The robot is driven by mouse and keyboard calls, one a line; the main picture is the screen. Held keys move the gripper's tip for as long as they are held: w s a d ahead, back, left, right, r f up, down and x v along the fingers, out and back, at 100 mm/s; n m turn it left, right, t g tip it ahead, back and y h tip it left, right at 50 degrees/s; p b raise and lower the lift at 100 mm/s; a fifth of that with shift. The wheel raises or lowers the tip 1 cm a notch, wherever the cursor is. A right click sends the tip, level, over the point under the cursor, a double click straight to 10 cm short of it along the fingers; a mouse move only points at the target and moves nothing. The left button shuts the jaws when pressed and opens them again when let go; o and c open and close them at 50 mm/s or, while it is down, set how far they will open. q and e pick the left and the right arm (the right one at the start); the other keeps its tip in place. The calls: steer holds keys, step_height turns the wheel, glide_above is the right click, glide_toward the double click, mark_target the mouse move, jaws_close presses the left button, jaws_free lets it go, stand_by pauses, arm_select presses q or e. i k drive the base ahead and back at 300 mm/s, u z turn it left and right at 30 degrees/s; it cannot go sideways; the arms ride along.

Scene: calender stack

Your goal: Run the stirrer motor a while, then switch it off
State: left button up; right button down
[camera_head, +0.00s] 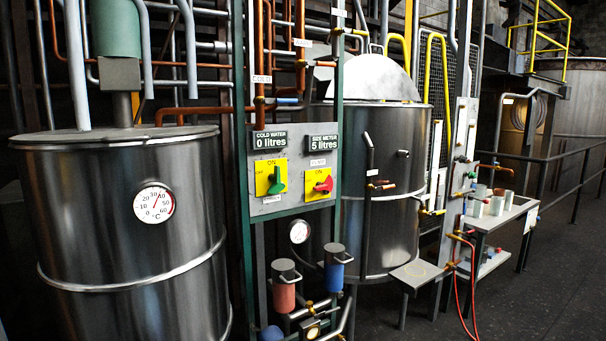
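A green cylindrical motor housing (116,28) stands above the lid of the large left steel tank (120,240), with a grey block and shaft under it. It looks like the stirrer motor; its top is cut off by the frame. On the grey control panel (300,210), a green switch handle (277,182) sits upright on a yellow plate with ON and OFF marks. A red switch handle (324,185) sits tilted on a second yellow plate. The small labels are too blurred to tell which switch runs the motor. Neither gripper is in view.
Displays above the switches read "COLD WATER 0 litres" (270,140) and "SIZE METER 5 litres" (323,140). A second steel tank (385,190) stands behind. Red and blue cylinders (284,290) sit below the panel. A small table with cups (500,215) stands right. Floor is clear at lower right.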

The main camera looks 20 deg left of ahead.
mark_target(276, 187)
steer(key=z, duration=0.65)
steer(key=i, duration=1)
steer(key=u, duration=0.45)
steer(key=i, duration=0.9)
steer(key=u, duration=1)
